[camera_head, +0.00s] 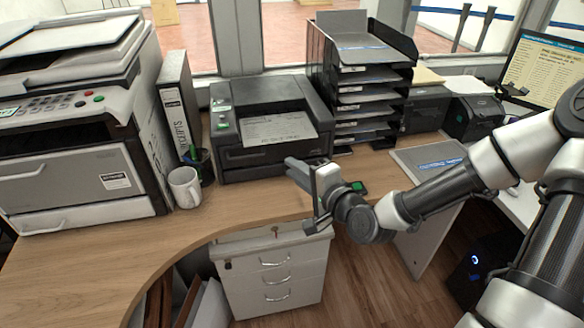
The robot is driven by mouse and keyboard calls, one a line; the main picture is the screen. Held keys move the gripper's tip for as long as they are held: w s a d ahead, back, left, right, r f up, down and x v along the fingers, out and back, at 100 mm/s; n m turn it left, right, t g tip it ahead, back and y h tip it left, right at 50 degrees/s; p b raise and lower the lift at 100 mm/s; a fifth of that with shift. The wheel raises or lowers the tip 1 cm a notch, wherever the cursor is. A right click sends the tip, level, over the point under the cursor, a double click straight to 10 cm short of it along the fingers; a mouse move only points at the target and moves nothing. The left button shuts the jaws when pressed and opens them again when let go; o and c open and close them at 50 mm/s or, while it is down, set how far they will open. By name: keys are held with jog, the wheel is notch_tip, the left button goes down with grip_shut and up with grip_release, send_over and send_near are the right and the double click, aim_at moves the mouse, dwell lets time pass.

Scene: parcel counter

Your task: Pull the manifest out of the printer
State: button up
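A black printer (268,100) stands at the back of the wooden counter, left of a stack of black trays. A white printed sheet, the manifest (278,129), lies on the printer's top front, its lower edge toward me. My gripper (298,170) is in front of the printer's lower right corner, above the counter's front edge. It is below and to the right of the sheet and looks apart from it. Its fingers are seen edge-on, so I cannot tell whether they are open or shut. Nothing is visibly held.
A large copier (72,150), a binder (178,105), a white mug (185,187) and a pen holder (200,165) stand left of the printer. The tray stack (362,85) stands close on its right. A grey folder (428,158) lies right of my gripper. The counter front left (130,255) is clear.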

aim_at(283, 141)
jog(key=shift+w+a+b, duration=0.3)
jog(key=shift+w+a, duration=0.25)
jog(key=shift+w, duration=1.4)
jog(key=shift+w+a+b, duration=0.35)
jog(key=shift+w+a, duration=0.2)
jog(key=shift+w, duration=1.35)
jog(key=shift+w+a+b, duration=0.3)
jog(key=shift+w+a, duration=0.25)
jog(key=shift+w, duration=1.4)
jog(key=shift+c, duration=0.2)
grip_shut()
jog(key=shift+s, duration=0.1)
